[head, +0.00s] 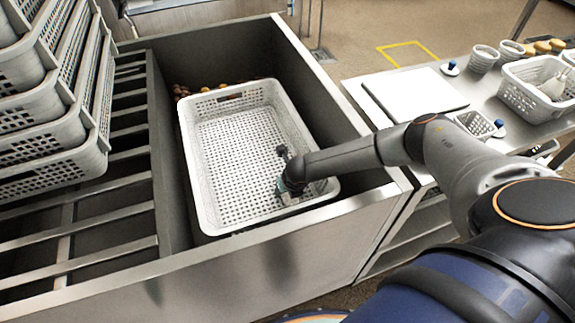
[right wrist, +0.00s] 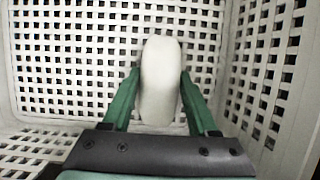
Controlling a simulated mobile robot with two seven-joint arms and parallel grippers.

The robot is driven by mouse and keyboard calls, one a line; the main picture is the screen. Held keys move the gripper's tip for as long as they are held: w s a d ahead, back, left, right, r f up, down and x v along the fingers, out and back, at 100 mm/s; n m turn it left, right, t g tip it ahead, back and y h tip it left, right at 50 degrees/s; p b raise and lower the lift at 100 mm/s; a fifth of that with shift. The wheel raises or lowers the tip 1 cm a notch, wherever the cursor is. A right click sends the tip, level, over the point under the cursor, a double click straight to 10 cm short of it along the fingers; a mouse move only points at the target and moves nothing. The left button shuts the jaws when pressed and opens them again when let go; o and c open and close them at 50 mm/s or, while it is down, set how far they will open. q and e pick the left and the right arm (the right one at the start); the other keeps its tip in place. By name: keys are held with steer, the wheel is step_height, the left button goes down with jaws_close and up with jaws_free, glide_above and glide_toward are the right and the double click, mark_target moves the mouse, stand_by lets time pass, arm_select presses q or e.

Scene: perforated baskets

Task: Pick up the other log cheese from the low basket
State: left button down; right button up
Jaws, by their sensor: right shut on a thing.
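The low basket (head: 245,219) is a pale grey perforated basket inside the deep metal bin. My right gripper (head: 288,180) reaches down into its near right corner. In the right wrist view, the log cheese (right wrist: 160,75) is a white, rounded log standing out between the green fingers of my right gripper (right wrist: 159,100), which is shut on it. The perforated basket floor lies behind it, and whether the cheese touches the floor is unclear. In the head view the cheese is mostly hidden by the gripper. My left gripper is not in view.
A stack of grey baskets (head: 50,150) stands at the left above metal slats. The bin's metal walls (head: 330,90) surround the low basket. At the right, a table holds a white board (head: 415,91), cups, and a smaller basket (head: 535,105) with a pale item.

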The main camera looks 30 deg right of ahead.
jaws_close()
stand_by(0.3)
